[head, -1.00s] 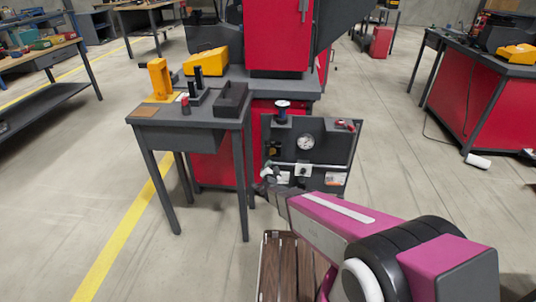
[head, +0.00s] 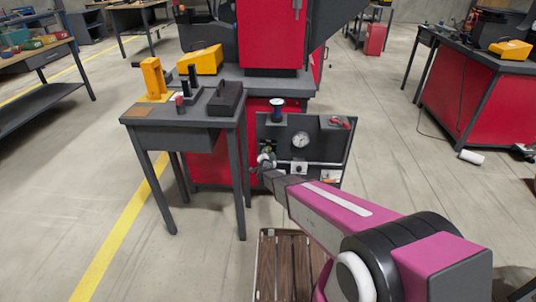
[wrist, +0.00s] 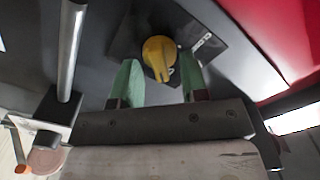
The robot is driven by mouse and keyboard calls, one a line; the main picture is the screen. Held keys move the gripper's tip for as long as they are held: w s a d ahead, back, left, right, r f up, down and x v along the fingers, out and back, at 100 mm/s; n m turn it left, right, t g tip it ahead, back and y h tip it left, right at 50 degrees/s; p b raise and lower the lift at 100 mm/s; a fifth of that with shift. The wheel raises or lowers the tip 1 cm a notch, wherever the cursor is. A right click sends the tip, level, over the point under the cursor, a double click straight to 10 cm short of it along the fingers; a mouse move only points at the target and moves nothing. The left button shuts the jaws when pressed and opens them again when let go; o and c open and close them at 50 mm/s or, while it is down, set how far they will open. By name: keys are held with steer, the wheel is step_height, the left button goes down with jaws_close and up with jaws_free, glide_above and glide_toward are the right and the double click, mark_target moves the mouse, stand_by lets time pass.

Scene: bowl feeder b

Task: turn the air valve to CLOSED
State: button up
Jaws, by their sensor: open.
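The air valve is a yellow knob (wrist: 158,54) on a dark square plate with white lettering, too small to read. In the wrist view the knob lies just ahead of my gripper (wrist: 158,82), between the lines of its two green-padded fingers, one on each side. The fingers are open and hold nothing; whether either touches the knob I cannot tell. In the head view my gripper (head: 266,162) is at the left part of the dark panel (head: 332,147) and largely hides the knob.
A metal pipe (wrist: 70,50) runs left of the knob in the wrist view. A grey side table (head: 190,114) stands close left of my gripper.

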steer(key=shift+w, duration=0.1)
jaws_close()
steer(key=shift+n, duration=0.3)
steer(key=n, duration=1.7)
steer(key=shift+a, duration=0.1)
steer(key=shift+n, duration=0.3)
stand_by(0.4)
jaws_free()
